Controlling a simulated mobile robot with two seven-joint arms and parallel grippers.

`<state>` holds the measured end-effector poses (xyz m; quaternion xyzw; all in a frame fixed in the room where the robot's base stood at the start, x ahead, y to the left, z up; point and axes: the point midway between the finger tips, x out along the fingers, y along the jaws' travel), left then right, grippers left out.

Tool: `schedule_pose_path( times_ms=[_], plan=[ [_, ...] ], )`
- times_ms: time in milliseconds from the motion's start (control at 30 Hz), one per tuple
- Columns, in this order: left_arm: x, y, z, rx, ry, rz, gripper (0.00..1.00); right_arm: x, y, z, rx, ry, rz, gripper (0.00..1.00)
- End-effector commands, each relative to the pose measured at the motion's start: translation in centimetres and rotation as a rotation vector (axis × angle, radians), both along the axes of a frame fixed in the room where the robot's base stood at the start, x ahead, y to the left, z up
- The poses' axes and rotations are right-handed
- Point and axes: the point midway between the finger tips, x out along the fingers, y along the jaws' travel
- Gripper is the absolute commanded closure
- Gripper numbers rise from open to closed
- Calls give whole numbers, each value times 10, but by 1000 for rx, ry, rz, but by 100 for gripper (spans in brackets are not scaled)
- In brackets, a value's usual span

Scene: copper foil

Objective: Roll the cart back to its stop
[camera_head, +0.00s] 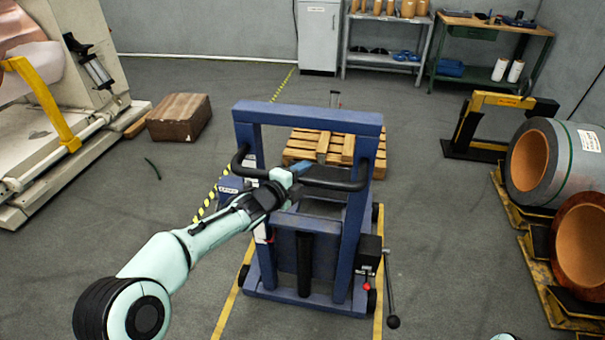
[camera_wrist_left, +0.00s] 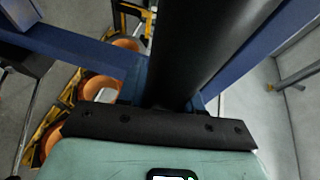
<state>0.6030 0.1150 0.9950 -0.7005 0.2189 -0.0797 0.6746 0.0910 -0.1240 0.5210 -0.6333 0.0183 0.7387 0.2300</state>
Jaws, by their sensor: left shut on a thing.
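The blue cart (camera_head: 356,235) stands upright on the floor in the middle of the head view, between two yellow floor lines. Its black handle bar (camera_head: 338,184) runs across the near side of its tall frame. My left gripper (camera_head: 293,177) is shut on the handle bar, left of its middle. In the left wrist view the dark bar (camera_wrist_left: 192,48) runs up from the gripper, with the cart's blue frame (camera_wrist_left: 85,45) behind it. I cannot make out the stop for certain. My right gripper is out of view.
A wooden pallet (camera_head: 300,152) lies beyond the cart. A brown box (camera_head: 180,117) and machine (camera_head: 85,110) are on the left. Coils (camera_head: 556,165) on yellow cradles and a yellow-black stand (camera_head: 474,120) are on the right.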

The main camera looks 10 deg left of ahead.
Motion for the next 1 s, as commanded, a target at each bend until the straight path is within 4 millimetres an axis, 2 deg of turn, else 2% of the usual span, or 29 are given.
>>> schedule_pose_path(
  times_ms=[267,300,367,767,867,1000],
  plan=[
    [0,0,4,0,-8,-2,100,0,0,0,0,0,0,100],
    [0,0,4,0,-8,-2,62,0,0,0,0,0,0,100],
    [0,0,4,1,-8,-1,45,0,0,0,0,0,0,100],
    [-6,4,2,2,-4,1,45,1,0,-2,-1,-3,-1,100],
    [-18,10,5,2,-4,3,45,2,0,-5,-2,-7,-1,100],
    [-45,23,11,2,-5,4,45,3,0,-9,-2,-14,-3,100]
  ],
)
